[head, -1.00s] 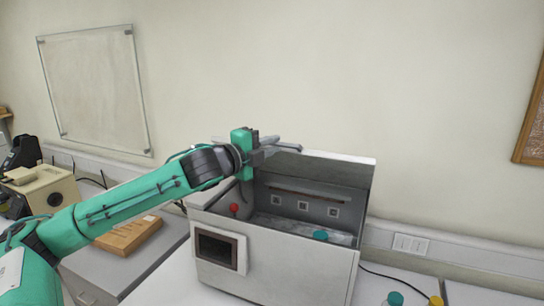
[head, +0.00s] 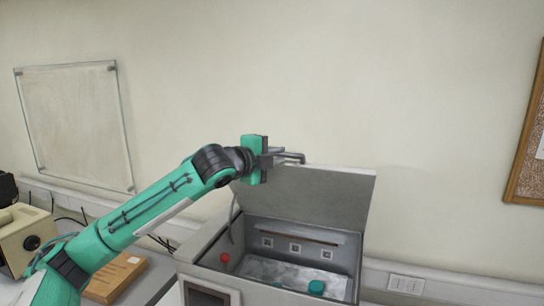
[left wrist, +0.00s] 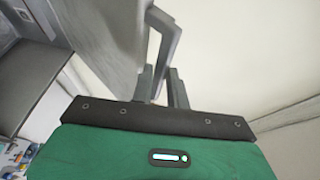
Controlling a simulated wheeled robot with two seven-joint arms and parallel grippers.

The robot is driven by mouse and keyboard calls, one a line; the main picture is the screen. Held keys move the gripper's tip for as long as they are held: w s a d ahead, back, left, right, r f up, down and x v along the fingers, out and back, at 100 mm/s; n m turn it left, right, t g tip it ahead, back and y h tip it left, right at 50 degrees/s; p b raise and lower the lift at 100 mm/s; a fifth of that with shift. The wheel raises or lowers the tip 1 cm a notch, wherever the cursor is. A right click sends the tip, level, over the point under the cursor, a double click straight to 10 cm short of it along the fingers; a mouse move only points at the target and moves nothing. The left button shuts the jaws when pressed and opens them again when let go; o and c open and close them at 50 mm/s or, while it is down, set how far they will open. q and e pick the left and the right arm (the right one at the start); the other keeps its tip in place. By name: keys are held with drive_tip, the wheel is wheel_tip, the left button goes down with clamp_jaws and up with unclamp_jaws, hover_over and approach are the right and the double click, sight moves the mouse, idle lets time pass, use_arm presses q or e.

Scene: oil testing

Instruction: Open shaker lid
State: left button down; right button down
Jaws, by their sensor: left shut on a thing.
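The grey shaker (head: 258,293) stands on the bench with its lid (head: 312,198) raised steeply at the back, so the inside shows. My left gripper (head: 287,157) is at the lid's upper left edge. In the left wrist view my left gripper's fingers (left wrist: 162,88) are shut on the lid's grey handle (left wrist: 163,30), beside the lid panel (left wrist: 95,35). A bottle with a teal cap (head: 316,287) is inside the shaker. My right gripper is not in view.
A wooden board (head: 116,280) and a beige device (head: 25,240) are at left. The wall behind the lid carries a socket (head: 406,284). The space above the lid is clear.

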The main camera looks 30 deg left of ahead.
use_arm(q)
drive_tip(key=shift+w+r, duration=0.1)
drive_tip(key=shift+r, duration=0.05)
drive_tip(key=c, duration=1.5)
unclamp_jaws()
drive_tip(key=shift+s, duration=0.25)
drive_tip(key=shift+s+a+b, duration=0.15)
drive_tip(key=shift+s+b, duration=0.15)
drive_tip(key=shift+b, duration=0.05)
drive_tip(key=s+a+r+b, duration=0.2)
drive_tip(key=s+b, duration=0.4)
drive_tip(key=s, duration=0.7)
